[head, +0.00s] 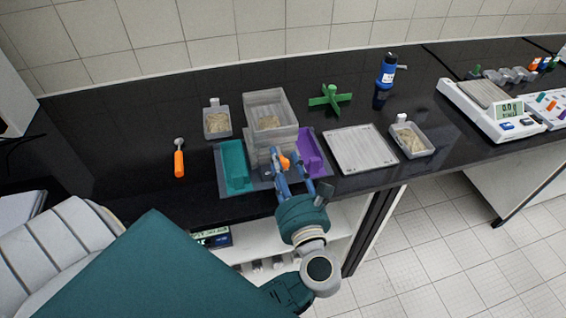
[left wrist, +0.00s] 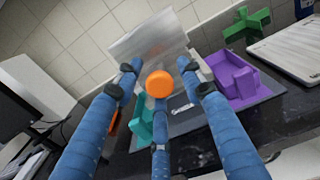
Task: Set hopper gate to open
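The clear hopper (head: 270,108) stands on the bench with pale grains inside. An orange round knob (head: 285,163) shows low on its front; I take it for the gate handle. It is large in the middle of the left wrist view (left wrist: 158,84). My left gripper (head: 284,172) is in front of the hopper, its blue fingers pointing at it. In the left wrist view the fingers (left wrist: 160,92) are spread around the knob, with no clear contact. The gate itself is hidden, so I cannot tell its position. My right gripper is not in view.
A teal bin (head: 234,164) and a purple bin (head: 309,152) flank the hopper on a grey mat. An orange-handled scoop (head: 179,162) lies left. Sand trays (head: 217,121), a green cross piece (head: 330,99), a flat grey plate (head: 360,149) and a blue bottle (head: 386,70) stand around.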

